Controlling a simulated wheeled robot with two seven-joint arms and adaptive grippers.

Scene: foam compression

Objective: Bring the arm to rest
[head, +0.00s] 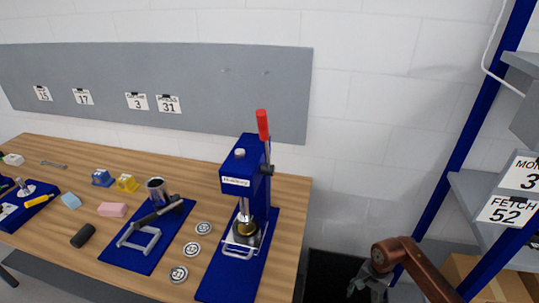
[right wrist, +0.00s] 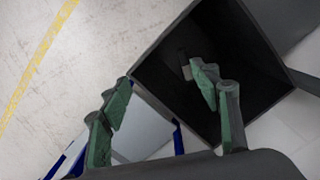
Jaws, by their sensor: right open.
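My right arm comes in at the lower right of the head view. Its gripper (head: 372,280) hangs in front of a dark bin, to the right of the table and clear of it. In the right wrist view the two green-padded fingers of this gripper (right wrist: 165,105) are wide apart with nothing between them. The opening of the dark bin lies beyond the right finger. My left gripper is in neither view.
A wooden table (head: 200,165) holds a blue press (head: 240,185) with a red lever, a blue mat (head: 115,250), round discs and foam blocks. A black bin (head: 325,270) stands right of the table. A blue-framed shelf (head: 480,190) with labels and a cardboard box is at right.

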